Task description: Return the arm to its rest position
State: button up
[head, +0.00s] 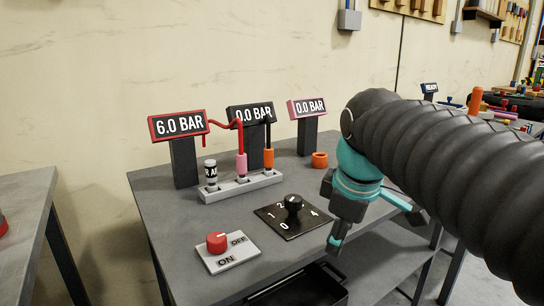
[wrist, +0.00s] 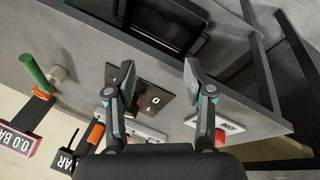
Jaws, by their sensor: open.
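My gripper (head: 376,228) hangs above the right front part of the grey table in the head view, with teal parts and dark fingers. In the wrist view my gripper (wrist: 159,73) has its two fingers spread wide, with nothing between them. The black dial plate (head: 292,217) with its dark knob lies left of the gripper in the head view. It also shows between the fingers in the wrist view (wrist: 151,100). My dark ribbed arm reaches in from the right and hides part of the table.
Three pressure displays stand at the back: red-framed 6.0 BAR (head: 178,125), black 0.0 BAR (head: 251,113) and pink 0.0 BAR (head: 306,107). A grey connector strip (head: 262,181) and red ON/OFF switch (head: 217,241) are left.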

jog(key=s+d+f+m+t, duration=0.1)
jog(key=s+d+f+m, duration=0.3)
jog(key=s+f+m, duration=0.7)
notch_tip(320, 180, down, 3)
jog(key=shift+s+m+t, duration=0.25)
jog(key=shift+m+t, duration=0.05)
jog(key=shift+m, duration=0.2)
